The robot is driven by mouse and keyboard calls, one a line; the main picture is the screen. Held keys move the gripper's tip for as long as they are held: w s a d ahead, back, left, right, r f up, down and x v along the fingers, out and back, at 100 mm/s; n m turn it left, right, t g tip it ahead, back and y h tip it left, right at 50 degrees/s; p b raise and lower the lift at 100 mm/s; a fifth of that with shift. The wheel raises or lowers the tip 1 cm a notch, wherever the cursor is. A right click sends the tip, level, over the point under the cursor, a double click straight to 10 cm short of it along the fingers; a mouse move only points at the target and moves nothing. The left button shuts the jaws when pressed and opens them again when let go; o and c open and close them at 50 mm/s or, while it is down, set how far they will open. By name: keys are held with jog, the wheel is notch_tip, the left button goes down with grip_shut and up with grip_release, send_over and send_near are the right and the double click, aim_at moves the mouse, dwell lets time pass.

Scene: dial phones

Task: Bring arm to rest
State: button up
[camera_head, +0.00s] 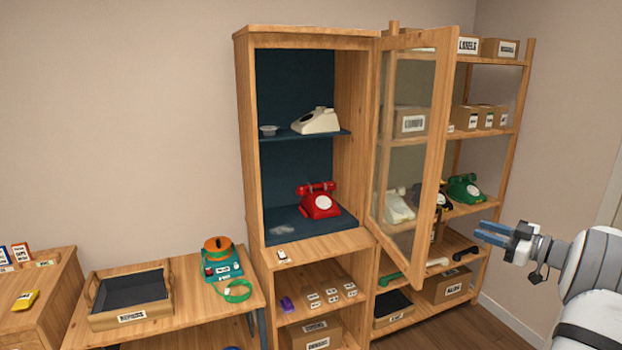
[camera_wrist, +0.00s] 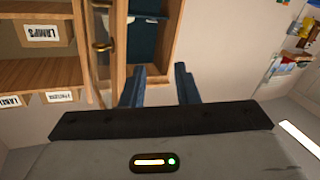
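My gripper (camera_head: 492,232) is at the right in the head view, with blue fingers pointing left toward the open glass door. In the wrist view its two blue fingers (camera_wrist: 160,86) stand apart with nothing between them, so it is open and empty. My gripper is in the air, to the right of the wooden cabinet (camera_head: 244,150) and in front of the shelf rack. A red dial phone (camera_head: 320,201) sits on the cabinet's lower dark shelf. A cream phone body (camera_head: 317,121) sits on the upper shelf.
The cabinet's glass door (camera_head: 437,150) stands open between cabinet and gripper. The rack behind holds boxes, a green phone (camera_head: 464,188) and loose handsets. A tray (camera_head: 130,314) and a teal device (camera_head: 222,265) stand on the left table. The floor (camera_head: 510,320) shows clear at lower right.

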jog(key=w+a+r+m+t+h, duration=0.3)
jog(key=a+r+m+h, duration=0.5)
jog(key=a+r+h, duration=0.4)
jog(key=s+a+f+m+g, duration=0.1)
jog(key=s+a+f+g, duration=0.3)
jog(key=s, duration=0.8)
jog(key=s+a+f+m+g, duration=0.1)
jog(key=s+a+f+g, duration=0.4)
jog(key=s+a+f, duration=0.3)
jog(key=s+a+f+m+g, duration=0.1)
jog(key=s+a+f+g, duration=0.3)
jog(key=s, duration=1.2)
jog(key=a+f, duration=0.2)
jog(key=a, duration=0.1)
jog(key=shift+s+a+f, duration=0.2)
jog(key=shift+s+a, duration=0.05)
jog(key=shift+a, duration=0.15)
